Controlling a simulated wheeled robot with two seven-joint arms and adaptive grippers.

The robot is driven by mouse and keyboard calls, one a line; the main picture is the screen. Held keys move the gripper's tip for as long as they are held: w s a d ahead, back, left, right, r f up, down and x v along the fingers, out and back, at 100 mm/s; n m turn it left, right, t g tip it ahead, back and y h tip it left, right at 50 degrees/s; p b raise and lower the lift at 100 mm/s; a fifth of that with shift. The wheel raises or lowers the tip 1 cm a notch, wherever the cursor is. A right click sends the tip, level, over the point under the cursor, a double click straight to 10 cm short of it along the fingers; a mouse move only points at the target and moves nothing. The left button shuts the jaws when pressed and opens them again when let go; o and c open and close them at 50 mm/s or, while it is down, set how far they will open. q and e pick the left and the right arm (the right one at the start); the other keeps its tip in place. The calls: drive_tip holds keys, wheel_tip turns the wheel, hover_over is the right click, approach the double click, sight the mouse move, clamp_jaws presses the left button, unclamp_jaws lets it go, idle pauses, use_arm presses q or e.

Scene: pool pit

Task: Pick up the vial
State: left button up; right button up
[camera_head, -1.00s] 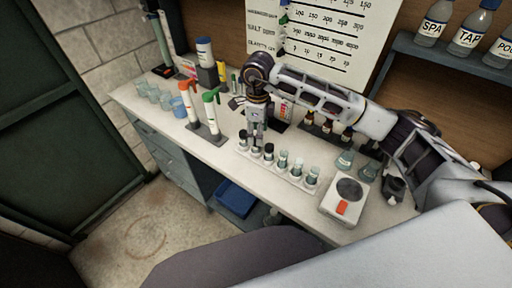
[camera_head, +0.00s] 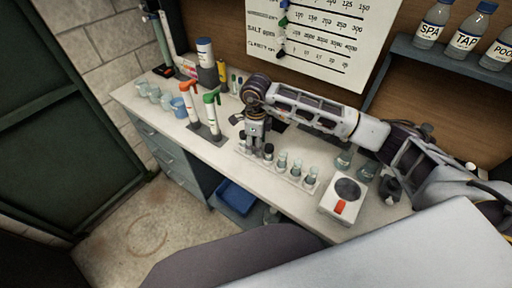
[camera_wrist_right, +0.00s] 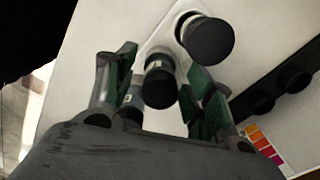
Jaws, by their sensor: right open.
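A row of small glass vials stands in a white rack (camera_head: 290,180) on the bench; the nearer ones, such as this clear vial (camera_head: 311,175), have no dark cap. My right gripper (camera_head: 255,150) points down at the rack's left part and hides some vials in the head view. In the right wrist view my right gripper (camera_wrist_right: 163,85) is open, with a black-capped vial (camera_wrist_right: 160,83) between its green-padded fingers. Whether the fingers touch it cannot be told. A second black-capped vial (camera_wrist_right: 206,40) stands just beyond; it also shows beside the gripper in the head view (camera_head: 268,151). My left gripper is not in view.
A white scale (camera_head: 342,199) stands right of the rack. Flasks (camera_head: 344,159) stand behind the scale. A dark bottle holder (camera_wrist_right: 270,90) is close on the right in the wrist view.

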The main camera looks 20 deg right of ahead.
drive_tip(key=c, duration=1.1)
drive_tip(key=shift+o, duration=0.2)
drive_tip(key=shift+r+b, duration=0.8)
drive_tip(key=shift+r, duration=4.2)
drive_tip(key=shift+s, duration=0.1)
